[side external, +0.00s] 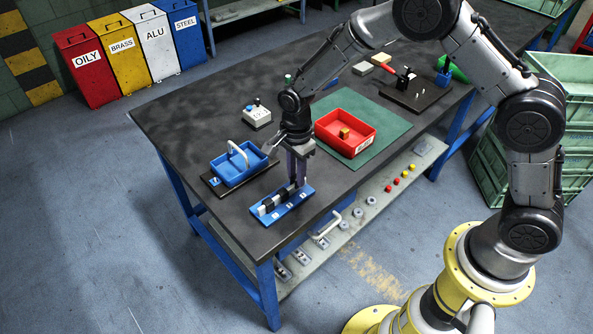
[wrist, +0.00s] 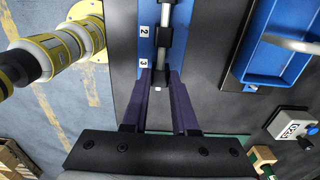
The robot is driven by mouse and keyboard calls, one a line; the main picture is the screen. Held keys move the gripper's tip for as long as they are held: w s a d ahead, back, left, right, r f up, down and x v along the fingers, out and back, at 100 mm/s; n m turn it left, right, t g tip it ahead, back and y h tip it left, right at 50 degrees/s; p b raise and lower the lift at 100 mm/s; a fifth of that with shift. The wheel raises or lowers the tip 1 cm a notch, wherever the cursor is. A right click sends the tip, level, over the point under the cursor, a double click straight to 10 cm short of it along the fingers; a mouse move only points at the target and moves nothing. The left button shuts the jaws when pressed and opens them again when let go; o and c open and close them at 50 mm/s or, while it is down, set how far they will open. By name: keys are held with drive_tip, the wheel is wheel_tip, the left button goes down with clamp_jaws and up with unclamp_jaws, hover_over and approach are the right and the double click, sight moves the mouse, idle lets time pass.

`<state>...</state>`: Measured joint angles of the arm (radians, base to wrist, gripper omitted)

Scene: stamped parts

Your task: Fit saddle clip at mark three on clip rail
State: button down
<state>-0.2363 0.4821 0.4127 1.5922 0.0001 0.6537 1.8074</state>
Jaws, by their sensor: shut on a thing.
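The clip rail is a pale rod with dark pieces along it, on a blue base (side external: 283,203) with white number labels, at the near edge of the bench. In the wrist view the rail (wrist: 165,40) runs down from the top, beside labels 2 and 3. My gripper (side external: 298,183) points down at the rail's right part; in the wrist view its purple fingers (wrist: 161,78) straddle the rail by label 3. They are shut on a small dark piece, apparently the saddle clip (wrist: 162,70), mostly hidden between them. I cannot tell whether it is seated.
A blue tray (side external: 225,176) with a pale handle stands just left of the rail. A red bin (side external: 366,128) holding a yellowish block is on a green mat (side external: 392,140). A grey button box (side external: 257,117) stands behind. The dark bench top is clear to the left.

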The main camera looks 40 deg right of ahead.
drive_tip(key=shift+f, duration=0.8)
drive_tip(key=c, duration=0.6)
unclamp_jaws()
drive_tip(key=shift+r, duration=0.1)
wheel_tip(320, 180, up, 14)
drive_tip(key=shift+f, duration=0.2)
